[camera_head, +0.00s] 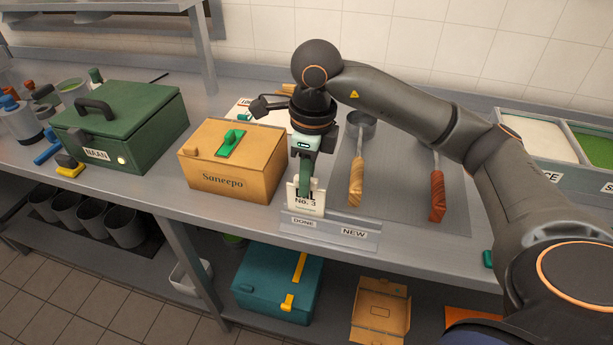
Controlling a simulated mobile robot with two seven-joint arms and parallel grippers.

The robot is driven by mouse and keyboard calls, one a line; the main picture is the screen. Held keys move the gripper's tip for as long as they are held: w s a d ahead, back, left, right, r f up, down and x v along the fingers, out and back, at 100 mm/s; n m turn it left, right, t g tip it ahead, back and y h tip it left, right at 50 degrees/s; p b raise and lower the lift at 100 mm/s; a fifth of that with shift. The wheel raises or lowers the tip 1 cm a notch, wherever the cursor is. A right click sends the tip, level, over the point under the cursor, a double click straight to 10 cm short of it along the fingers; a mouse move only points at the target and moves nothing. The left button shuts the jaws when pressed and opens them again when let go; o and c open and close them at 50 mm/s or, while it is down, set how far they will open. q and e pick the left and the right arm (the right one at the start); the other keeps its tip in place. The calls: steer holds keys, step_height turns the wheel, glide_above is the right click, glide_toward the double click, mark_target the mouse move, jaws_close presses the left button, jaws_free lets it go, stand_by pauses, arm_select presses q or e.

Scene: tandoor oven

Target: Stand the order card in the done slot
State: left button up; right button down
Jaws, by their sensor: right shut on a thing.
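The order card (305,207) is white with dark print, including "No. 3", and is upright. My right gripper (305,188) comes down from above and is shut on the card's upper part, hiding some of its print. The card is at the left part of the grey card holder (366,246), directly above the DONE label (303,223). Its lower edge meets the holder's top; I cannot tell how deep it sits in the done slot. The NEW label (353,232) is to the right, with no card showing above it. My left gripper is not in view.
A tan box (230,184) stands left of the holder, with a green box (140,120) further left. The holder is at the counter's front edge. Open shelves are below.

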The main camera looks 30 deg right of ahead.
steer(key=shift+f+b, duration=0.9)
steer(key=shift+f, duration=0.2)
steer(key=c, duration=0.8)
jaws_free()
steer(key=shift+o, duration=0.2)
steer(key=shift+r, duration=0.1)
steer(key=shift+s+d+r+p, duration=0.1)
steer(key=shift+r+p, duration=1.35)
steer(key=shift+r, duration=0.55)
steer(key=shift+s+d+r+p, duration=0.1)
steer(key=shift+r+p, duration=1.35)
steer(key=shift+r, duration=0.5)
steer(key=shift+s+f, duration=0.1)
